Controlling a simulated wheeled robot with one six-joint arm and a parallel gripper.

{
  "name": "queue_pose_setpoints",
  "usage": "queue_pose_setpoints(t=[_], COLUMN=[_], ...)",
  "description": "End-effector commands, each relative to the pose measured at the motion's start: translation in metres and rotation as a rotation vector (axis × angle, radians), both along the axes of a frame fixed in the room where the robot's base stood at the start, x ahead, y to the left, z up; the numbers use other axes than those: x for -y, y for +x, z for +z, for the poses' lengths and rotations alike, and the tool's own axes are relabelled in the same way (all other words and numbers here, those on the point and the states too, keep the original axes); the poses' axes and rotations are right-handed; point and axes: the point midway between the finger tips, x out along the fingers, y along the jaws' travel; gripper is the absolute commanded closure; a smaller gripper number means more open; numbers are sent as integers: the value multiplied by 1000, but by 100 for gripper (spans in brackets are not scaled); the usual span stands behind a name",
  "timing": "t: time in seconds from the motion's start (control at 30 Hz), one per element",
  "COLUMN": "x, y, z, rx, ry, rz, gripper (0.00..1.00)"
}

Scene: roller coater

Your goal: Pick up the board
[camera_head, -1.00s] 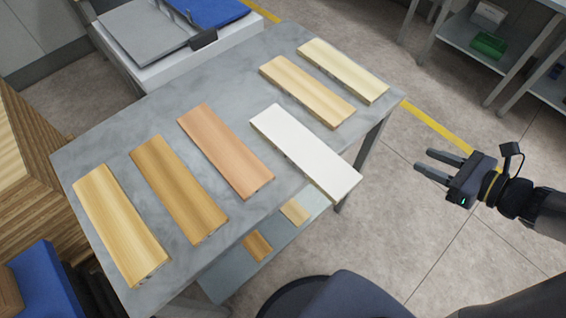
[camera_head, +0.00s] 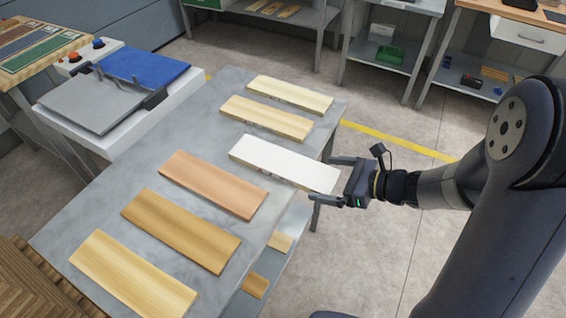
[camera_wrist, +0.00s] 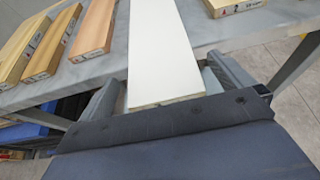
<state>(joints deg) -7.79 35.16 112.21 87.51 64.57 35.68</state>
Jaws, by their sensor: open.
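Several boards lie apart on the grey table. The white board (camera_head: 284,163) lies near the table's right edge, and its near end sticks out slightly over that edge. My gripper (camera_head: 325,180) is open at that end, with its fingers on either side of it in the head view. In the wrist view the white board (camera_wrist: 165,55) runs away from me between the two fingers (camera_wrist: 165,95), which are apart from its sides. Other boards are a reddish one (camera_head: 212,184), a brown one (camera_head: 180,229), and pale ones such as the nearest (camera_head: 132,277).
The grey table (camera_head: 75,222) has a lower shelf holding small wood pieces (camera_head: 256,285). A machine with a blue plate (camera_head: 147,67) stands at the far left. Shelved benches stand at the back. Floor right of the table is clear (camera_head: 375,240).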

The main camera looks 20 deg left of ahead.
Motion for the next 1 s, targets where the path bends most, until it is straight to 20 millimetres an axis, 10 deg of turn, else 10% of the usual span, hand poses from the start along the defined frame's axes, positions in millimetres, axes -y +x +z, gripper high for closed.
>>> queue_pose_setpoints(t=[0.47, 1.0], x=[-22, -22], y=[2, 2], z=[-9, -9], rx=[0, 0], ry=[0, 0], rz=[0, 0], gripper=[1, 45])
